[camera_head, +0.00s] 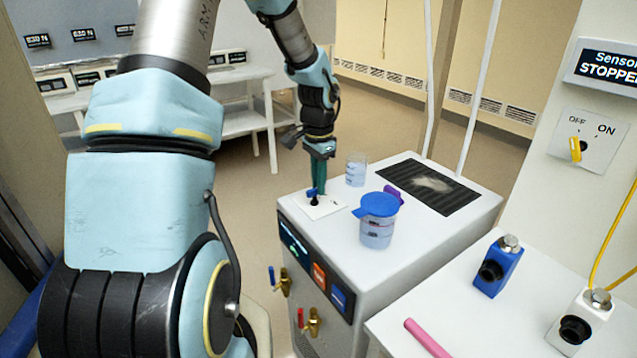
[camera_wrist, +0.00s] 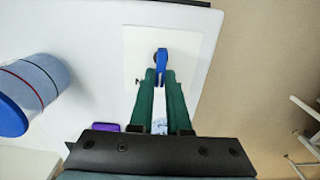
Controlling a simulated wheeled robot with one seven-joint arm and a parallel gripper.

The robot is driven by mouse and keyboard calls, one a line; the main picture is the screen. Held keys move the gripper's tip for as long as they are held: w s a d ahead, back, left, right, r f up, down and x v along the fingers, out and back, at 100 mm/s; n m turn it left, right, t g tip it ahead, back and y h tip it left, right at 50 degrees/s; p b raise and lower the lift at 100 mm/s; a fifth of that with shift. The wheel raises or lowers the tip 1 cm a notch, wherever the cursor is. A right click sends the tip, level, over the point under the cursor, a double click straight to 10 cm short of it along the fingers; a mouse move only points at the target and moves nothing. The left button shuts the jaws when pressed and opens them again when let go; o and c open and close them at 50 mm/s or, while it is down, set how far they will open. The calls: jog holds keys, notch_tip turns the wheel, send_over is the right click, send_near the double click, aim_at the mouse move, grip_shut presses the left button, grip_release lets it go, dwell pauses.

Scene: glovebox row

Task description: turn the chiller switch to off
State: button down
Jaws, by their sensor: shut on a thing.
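The chiller (camera_head: 330,240) is a white floor-standing box with a dark display on its front. On its top, near the left front corner, is a white switch plate (camera_head: 325,208) with a blue switch handle (camera_head: 312,191). In the wrist view the plate (camera_wrist: 139,42) lies under the fingertips and the blue handle (camera_wrist: 161,62) sits between them. My gripper (camera_head: 317,186) points down at the switch, its green fingers shut on the handle. The wrist view shows my gripper (camera_wrist: 161,76) from above. The plate's markings are mostly hidden or too small to read.
A blue-lidded beaker (camera_head: 377,225) stands right of my gripper on the chiller, with a clear beaker (camera_head: 356,170) behind it and a purple object (camera_head: 394,194) nearby. A dark vent grille (camera_head: 425,188) fills the right rear. A yellow OFF/ON wall switch (camera_head: 576,148) is at right.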

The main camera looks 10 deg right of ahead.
aim_at(316, 201)
jog(key=shift+n, duration=0.3)
jog(key=shift+w+a+n+b, duration=0.15)
jog(key=shift+n+b, duration=0.15)
jog(key=shift+n, duration=1.05)
jog(key=shift+w+n+b, duration=0.15)
jog(key=shift+n+b, duration=0.15)
jog(key=shift+n, duration=1.05)
jog(key=c, duration=0.9)
grip_release()
jog(key=shift+r, duration=0.1)
notch_tip(316, 201, up, 11)
jog(key=shift+f+b, duration=0.15)
jog(key=shift+b, duration=0.85)
